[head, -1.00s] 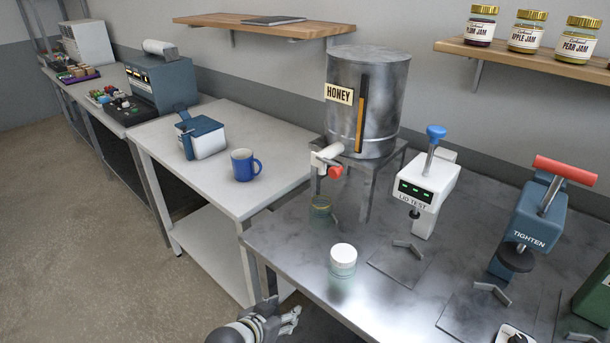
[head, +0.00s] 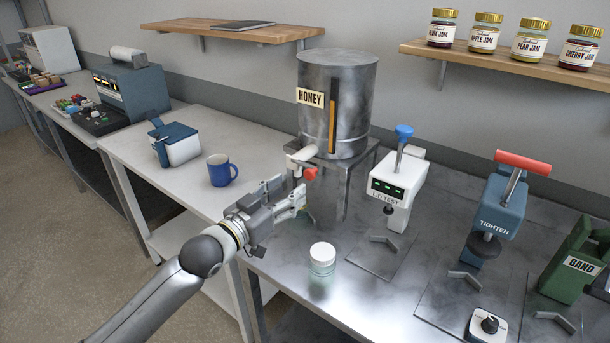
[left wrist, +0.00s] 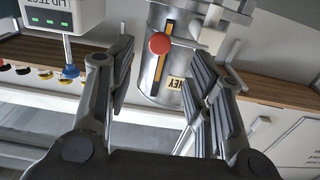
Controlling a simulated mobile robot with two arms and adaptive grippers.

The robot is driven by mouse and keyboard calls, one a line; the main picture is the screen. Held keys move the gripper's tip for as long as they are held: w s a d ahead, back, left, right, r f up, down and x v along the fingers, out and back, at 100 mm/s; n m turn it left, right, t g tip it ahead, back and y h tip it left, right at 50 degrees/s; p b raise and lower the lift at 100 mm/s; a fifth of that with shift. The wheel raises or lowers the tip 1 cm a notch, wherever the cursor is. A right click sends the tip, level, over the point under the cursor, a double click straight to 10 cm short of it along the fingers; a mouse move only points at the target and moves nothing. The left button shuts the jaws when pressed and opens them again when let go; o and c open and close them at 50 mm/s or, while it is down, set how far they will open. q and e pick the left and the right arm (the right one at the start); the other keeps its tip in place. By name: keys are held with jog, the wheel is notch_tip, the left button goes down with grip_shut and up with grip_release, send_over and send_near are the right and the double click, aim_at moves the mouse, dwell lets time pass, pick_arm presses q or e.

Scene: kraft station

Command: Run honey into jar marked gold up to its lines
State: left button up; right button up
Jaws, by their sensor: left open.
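The steel honey tank (head: 350,110), labelled HONEY, stands on a metal stand, with a white spout and red tap knob (head: 310,173) at its lower front. My left gripper (head: 292,190) is open and empty, just left of and below the knob in the head view. In the left wrist view, upside down, the red knob (left wrist: 160,43) shows between the open fingers (left wrist: 165,78), apart from them. The gold-ringed glass jar seen earlier below the spout is now largely hidden behind my gripper. My right gripper is not in view.
The lid tester (head: 397,190), tighten press (head: 497,210) and green band device (head: 575,265) stand to the right. A blue mug (head: 220,170) stands on the white table at left.

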aim_at(308, 176)
pick_arm(q)
jog(key=p+x, duration=0.1)
jog(key=x, duration=0.6)
jog(key=shift+w+d+p, duration=0.2)
jog(key=shift+d+p, duration=0.05)
jog(key=shift+p, duration=0.05)
grip_shut()
